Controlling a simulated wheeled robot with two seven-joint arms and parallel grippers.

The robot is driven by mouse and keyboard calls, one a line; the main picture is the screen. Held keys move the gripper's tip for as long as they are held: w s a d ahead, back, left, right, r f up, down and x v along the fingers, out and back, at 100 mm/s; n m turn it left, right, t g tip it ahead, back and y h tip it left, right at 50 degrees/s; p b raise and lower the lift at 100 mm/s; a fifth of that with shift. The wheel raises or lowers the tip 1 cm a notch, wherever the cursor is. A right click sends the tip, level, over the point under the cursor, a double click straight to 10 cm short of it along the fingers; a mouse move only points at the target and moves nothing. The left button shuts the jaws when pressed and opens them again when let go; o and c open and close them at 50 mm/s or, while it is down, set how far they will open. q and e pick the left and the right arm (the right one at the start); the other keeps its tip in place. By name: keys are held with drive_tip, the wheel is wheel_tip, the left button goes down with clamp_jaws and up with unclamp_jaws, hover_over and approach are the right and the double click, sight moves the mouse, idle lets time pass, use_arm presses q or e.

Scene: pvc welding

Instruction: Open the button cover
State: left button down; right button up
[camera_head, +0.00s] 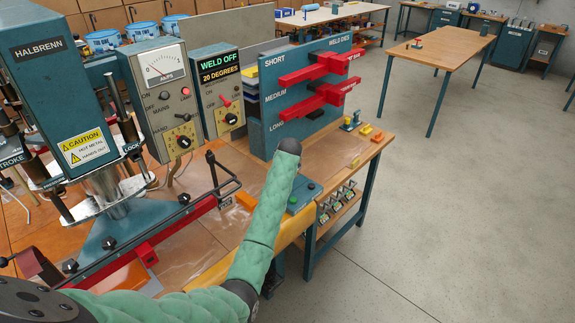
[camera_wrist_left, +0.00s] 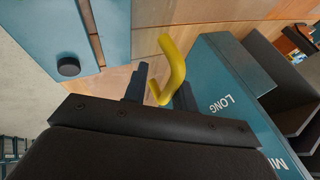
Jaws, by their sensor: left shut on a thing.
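In the left wrist view, my left gripper (camera_wrist_left: 160,84) has its two dark fingers shut on a bent yellow handle (camera_wrist_left: 173,65). The handle's upper end bends away beyond the fingertips; what it attaches to is unclear. In the head view, my left arm in its green sleeve reaches up to the middle, and its dark end hides the gripper and handle. I cannot make out a button cover there. My right gripper is not in view.
The wooden bench (camera_head: 340,160) carries the Halbrenn press (camera_head: 55,95) on the left, a WELD OFF control box (camera_head: 218,90) and a weld die rack (camera_head: 300,95) with red dies. The rack's LONG side (camera_wrist_left: 225,90) is close to the fingers. Open floor lies right.

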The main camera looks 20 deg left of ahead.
use_arm(q)
drive_tip(key=shift+a+r, duration=0.1)
drive_tip(key=shift+a, duration=0.1)
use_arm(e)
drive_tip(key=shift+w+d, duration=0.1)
use_arm(q)
drive_tip(key=c, duration=1.5)
unclamp_jaws()
drive_tip(key=shift+f, duration=0.2)
